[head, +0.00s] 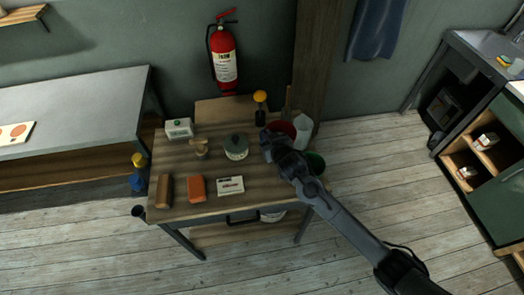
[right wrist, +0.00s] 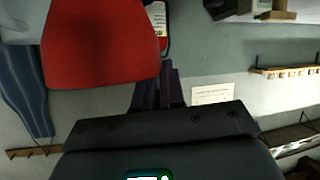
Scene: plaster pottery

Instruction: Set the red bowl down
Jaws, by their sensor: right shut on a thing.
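The red bowl (head: 282,127) is at the right back of the wooden table in the head view, largely covered by my right gripper. My right gripper (head: 270,142) is shut on the bowl, reaching in from the lower right. In the right wrist view the bowl (right wrist: 100,45) fills the upper left, and the dark fingers (right wrist: 157,90) meet its edge. I cannot tell whether the bowl touches the tabletop or is held above it. My left gripper is not in view.
The wooden table (head: 185,212) also bears a lidded grey pot (head: 236,150), a yellow-topped bottle (head: 260,98), a white container (head: 303,129), a green vessel (head: 316,163), an orange block (head: 197,189) and a white box (head: 230,186). A wooden post (head: 318,60) rises behind.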

